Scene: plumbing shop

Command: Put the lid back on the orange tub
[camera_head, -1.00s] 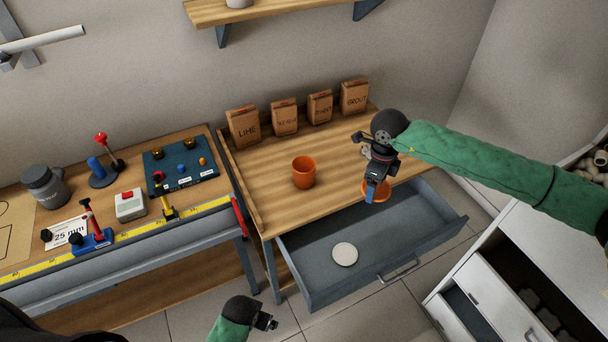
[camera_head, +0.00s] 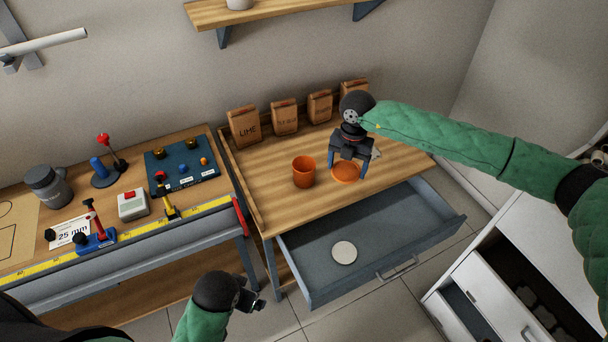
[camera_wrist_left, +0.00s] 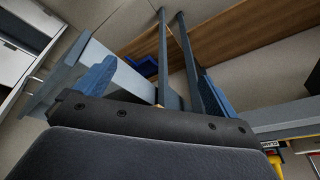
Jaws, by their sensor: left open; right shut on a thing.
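The orange tub (camera_head: 303,172) stands upright and uncovered on the wooden table (camera_head: 262,165). My right gripper (camera_head: 347,172) is shut on the round orange lid (camera_head: 345,174). It holds the lid to the right of the tub, apart from it, near the table's front edge. I cannot tell whether the lid touches the tabletop. My left gripper (camera_head: 256,302) is low in front of the workbench, away from the tub, open and empty. Its two blue fingers show apart in the left wrist view (camera_wrist_left: 148,78).
An open grey drawer (camera_head: 402,228) juts out below the table with a white disc (camera_head: 344,252) inside. Several paper bags, one marked LIME (camera_head: 243,126), line the back edge. A workbench with tools (camera_head: 130,235) stands left. The tabletop left of the tub is clear.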

